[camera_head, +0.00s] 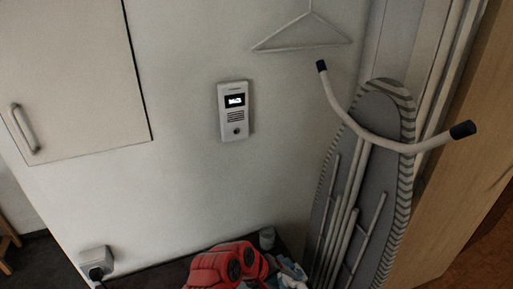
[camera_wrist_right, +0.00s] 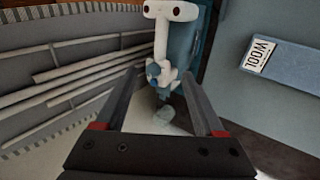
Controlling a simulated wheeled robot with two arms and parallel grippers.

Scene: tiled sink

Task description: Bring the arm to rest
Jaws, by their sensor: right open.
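My right gripper (camera_wrist_right: 158,76) shows in the right wrist view with its two dark fingers apart. A pale T-shaped part (camera_wrist_right: 170,12) with two dark dots and a small white-and-blue thing (camera_wrist_right: 160,74) appear beyond or between the fingertips. I cannot tell whether the fingers touch them, and no firm grip shows. Neither gripper nor arm appears in the head view. My left gripper is in neither view.
A folded ironing board (camera_head: 376,112) leans at the right of the head view. An intercom (camera_head: 235,111), hanger (camera_head: 300,45) and cabinet door (camera_head: 75,70) are on the wall. A blue box labelled WOOL (camera_wrist_right: 262,55) is at right in the wrist view.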

